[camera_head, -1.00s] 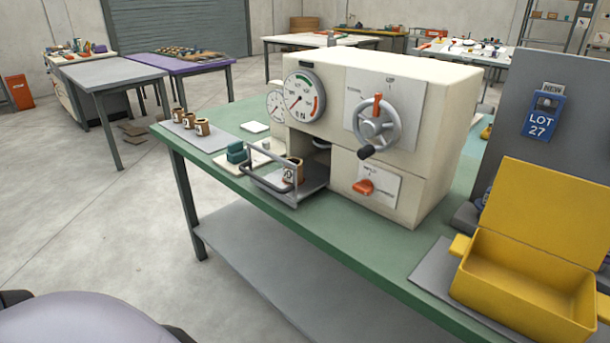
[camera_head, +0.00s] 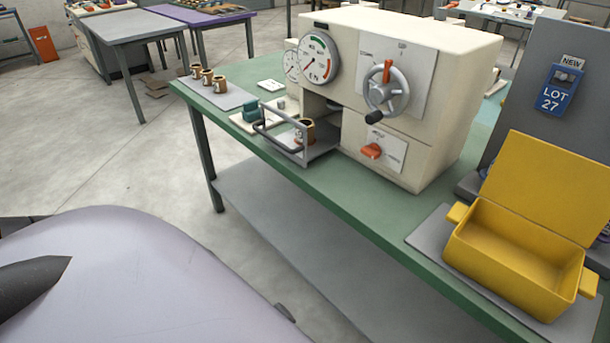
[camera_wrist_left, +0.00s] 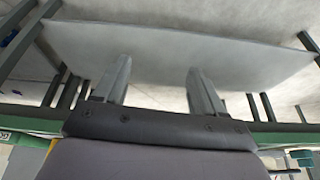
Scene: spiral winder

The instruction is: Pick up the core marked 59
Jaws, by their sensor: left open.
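Three small brown cores (camera_head: 208,77) stand upright in a row on a grey mat (camera_head: 235,99) at the far left end of the green table. One more brown core (camera_head: 305,131) stands in the barred tray at the front of the winder. Marks on the cores are too small to read, so I cannot tell which is 59. My left gripper (camera_wrist_left: 159,65) is open and empty in the left wrist view, with a grey shelf beyond its fingers. No core shows clearly in that view. My right gripper is not in view.
The cream winder (camera_head: 450,110) with its handwheel (camera_head: 386,90) fills the table's middle. A metal guard bar (camera_head: 283,141) fronts its tray. A teal block (camera_head: 250,112) sits beside the tray. An open yellow box (camera_head: 510,275) stands at the right.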

